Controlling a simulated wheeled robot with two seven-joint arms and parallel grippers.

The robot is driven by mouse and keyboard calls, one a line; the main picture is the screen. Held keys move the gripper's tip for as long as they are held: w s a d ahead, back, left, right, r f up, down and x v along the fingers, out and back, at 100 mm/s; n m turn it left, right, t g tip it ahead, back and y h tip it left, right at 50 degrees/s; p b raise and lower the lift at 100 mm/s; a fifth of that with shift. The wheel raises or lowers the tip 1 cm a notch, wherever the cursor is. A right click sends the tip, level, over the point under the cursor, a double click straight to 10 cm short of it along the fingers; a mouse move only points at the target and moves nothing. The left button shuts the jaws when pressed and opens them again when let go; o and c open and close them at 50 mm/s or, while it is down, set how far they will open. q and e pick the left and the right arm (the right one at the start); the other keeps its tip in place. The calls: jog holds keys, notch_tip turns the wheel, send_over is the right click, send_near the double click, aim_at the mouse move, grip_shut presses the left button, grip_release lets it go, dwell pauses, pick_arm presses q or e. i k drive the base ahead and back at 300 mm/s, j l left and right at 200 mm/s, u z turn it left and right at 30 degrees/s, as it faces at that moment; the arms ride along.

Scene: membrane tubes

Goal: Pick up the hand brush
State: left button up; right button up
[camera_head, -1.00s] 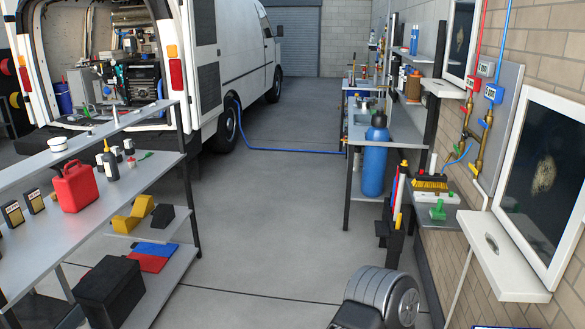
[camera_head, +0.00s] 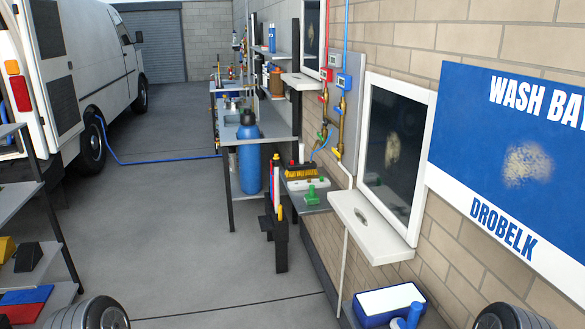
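What looks like the hand brush (camera_head: 301,172), a yellow block with a dark band, sits on a small wall shelf (camera_head: 322,205) on the right side of the aisle. It is small in the view, so its handle and bristles cannot be made out clearly. Neither of my grippers is in view.
A blue cylinder (camera_head: 249,165) stands left of the shelf, by the workbench. A dark holder (camera_head: 275,240) with upright coloured sticks stands in front of it. A white ledge (camera_head: 372,228) juts from the brick wall nearer me. A blue-and-white box (camera_head: 388,301) lies below.

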aim_at(302, 167)
jog(key=z, duration=3.5)
jog(key=u, duration=3.5)
jog(key=i+j, duration=0.25)
jog(key=i, duration=0.2)
jog(key=i+j, duration=0.25)
jog(key=i, duration=0.2)
jog(key=i+j, duration=0.25)
jog(key=i, duration=0.15)
